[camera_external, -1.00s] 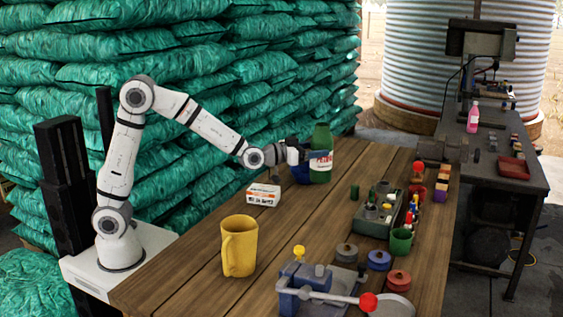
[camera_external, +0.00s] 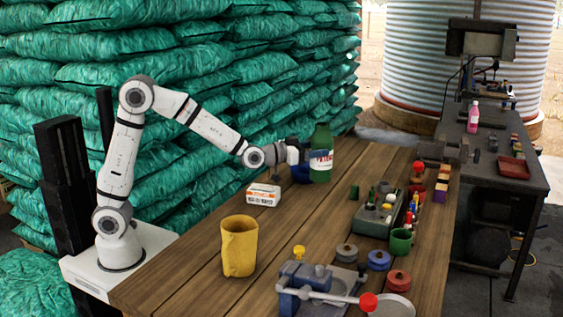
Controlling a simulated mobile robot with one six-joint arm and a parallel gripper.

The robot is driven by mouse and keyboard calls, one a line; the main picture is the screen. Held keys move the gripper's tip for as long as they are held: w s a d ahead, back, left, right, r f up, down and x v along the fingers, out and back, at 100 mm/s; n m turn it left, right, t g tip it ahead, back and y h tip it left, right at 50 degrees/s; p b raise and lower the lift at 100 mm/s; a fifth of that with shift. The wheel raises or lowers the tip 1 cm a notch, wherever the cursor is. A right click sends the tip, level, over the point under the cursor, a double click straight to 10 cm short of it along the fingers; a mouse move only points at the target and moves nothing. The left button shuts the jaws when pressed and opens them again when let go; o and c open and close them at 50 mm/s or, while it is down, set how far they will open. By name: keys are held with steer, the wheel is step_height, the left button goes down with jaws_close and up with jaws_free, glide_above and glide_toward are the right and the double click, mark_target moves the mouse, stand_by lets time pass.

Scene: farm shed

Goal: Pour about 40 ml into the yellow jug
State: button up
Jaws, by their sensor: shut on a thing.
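The yellow jug (camera_external: 239,247) stands upright on the wooden table near its left edge. Its inside cannot be seen well. A green bottle (camera_external: 321,158) with a white, red and blue label is upright toward the far end of the table. My gripper (camera_external: 304,152) is at the bottle's left side, shut on it. The fingers are small and partly hidden against the bottle. I cannot tell clearly whether the bottle's base touches the table.
A white and orange box (camera_external: 263,194) lies between the jug and the bottle. A grey-green tray (camera_external: 374,219), a green cup (camera_external: 400,241) and a blue vise-like tool (camera_external: 305,284) occupy the right side. Bare planks surround the jug.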

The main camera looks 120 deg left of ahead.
step_height(320, 180, up, 13)
steer(key=shift+f, duration=0.2)
steer(key=w+d+p, duration=0.4)
steer(key=d+p, duration=0.1)
steer(key=d, duration=0.4)
steer(key=w+d+h+p, duration=0.1)
steer(key=w+d+p, duration=0.4)
steer(key=d, duration=0.5)
steer(key=w+d+p, duration=0.4)
steer(key=d+p, duration=0.2)
steer(key=d, duration=0.3)
steer(key=s+d+p, duration=0.5)
steer(key=d+p, duration=0.1)
steer(key=d, duration=0.6)
steer(key=s+d+p, duration=0.5)
steer(key=d+p, duration=0.2)
steer(key=d, duration=0.4)
steer(key=shift+y, duration=0.5)
step_height(320, 180, down, 5)
steer(key=shift+w+d+f, duration=0.1)
steer(key=shift+d, duration=0.05)
